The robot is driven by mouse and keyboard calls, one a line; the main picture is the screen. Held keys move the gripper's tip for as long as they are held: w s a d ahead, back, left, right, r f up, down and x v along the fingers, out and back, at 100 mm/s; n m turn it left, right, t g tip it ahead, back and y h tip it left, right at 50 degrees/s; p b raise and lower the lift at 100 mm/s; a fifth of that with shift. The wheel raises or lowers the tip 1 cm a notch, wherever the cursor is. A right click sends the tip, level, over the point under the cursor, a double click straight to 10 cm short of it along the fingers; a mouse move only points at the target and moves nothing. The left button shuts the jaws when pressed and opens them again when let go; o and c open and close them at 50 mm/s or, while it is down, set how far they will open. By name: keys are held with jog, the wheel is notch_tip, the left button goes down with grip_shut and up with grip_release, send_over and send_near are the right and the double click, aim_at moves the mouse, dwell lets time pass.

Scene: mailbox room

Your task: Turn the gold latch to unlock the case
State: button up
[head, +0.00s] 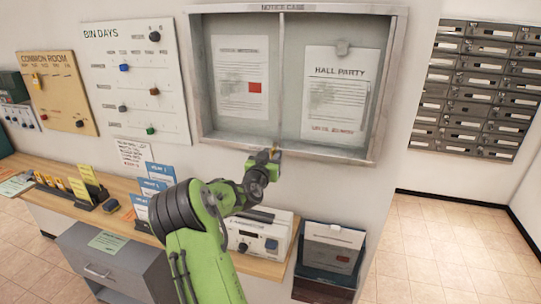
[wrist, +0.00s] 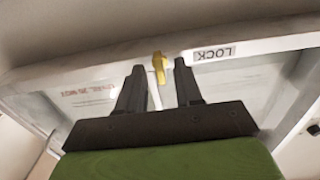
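The notice case (head: 376,100) hangs on the wall, with a grey frame, two panes and papers inside. Its gold latch (wrist: 159,67) sits on the frame's bottom edge beside a LOCK label (wrist: 214,53) in the wrist view. In the head view the latch is a tiny gold spot (head: 275,149) at my gripper's tip. In the head view my gripper (head: 272,153) is just under the case's lower frame.
A wooden counter (head: 262,268) runs below, holding a white device (head: 262,238), blue cards (head: 158,172) and small dark items. A dark bin (head: 328,262) with papers stands at the right. A BIN DAYS board (head: 135,80) hangs left of the case.

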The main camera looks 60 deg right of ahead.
jog(key=shift+c, duration=0.3)
grip_shut()
jog(key=shift+n, duration=0.3)
jog(key=n+b, duration=0.1)
jog(key=n, duration=0.1)
jog(key=shift+f+n, duration=0.1)
jog(key=shift+n, duration=0.2)
jog(key=n+p, duration=0.1)
jog(key=n, duration=1.3)
jog(key=shift+w+n+p, duration=0.2)
jog(key=shift+n+p, duration=0.1)
jog(key=shift+p, duration=0.1)
jog(key=shift+f, duration=0.1)
